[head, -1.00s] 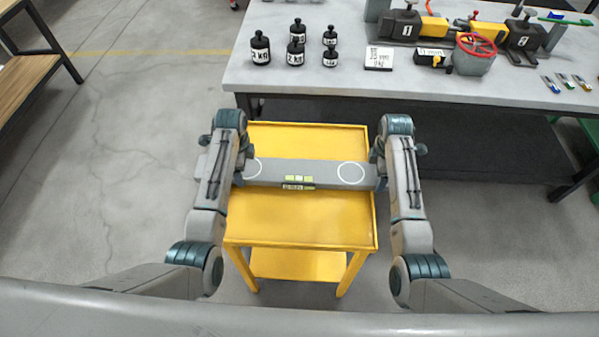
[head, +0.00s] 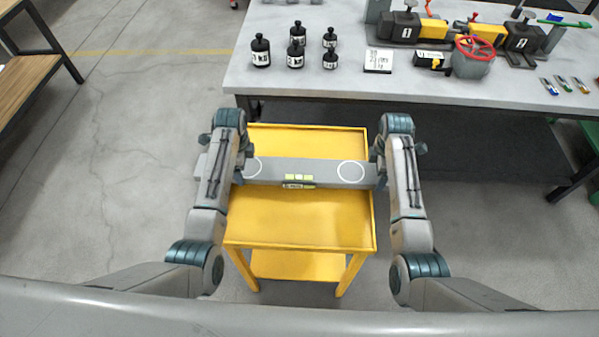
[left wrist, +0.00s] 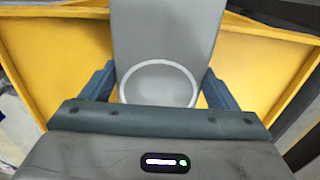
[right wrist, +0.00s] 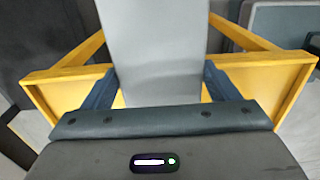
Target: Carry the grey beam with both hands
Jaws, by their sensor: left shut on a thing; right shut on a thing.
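The grey beam (head: 313,171) lies level across the yellow cart (head: 300,225) in the head view, with a white ring near each end and a small level with yellow-green windows on its front middle. My left gripper (head: 241,170) is at its left end and my right gripper (head: 379,171) at its right end. In the left wrist view the fingers (left wrist: 160,88) are shut on either side of the beam (left wrist: 168,35). In the right wrist view the fingers (right wrist: 158,88) also flank the beam (right wrist: 155,40). I cannot tell whether the beam touches the cart top.
A grey workbench (head: 320,82) stands behind the cart. A wooden-topped table (head: 28,75) is at far left. The floor left of the cart is clear.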

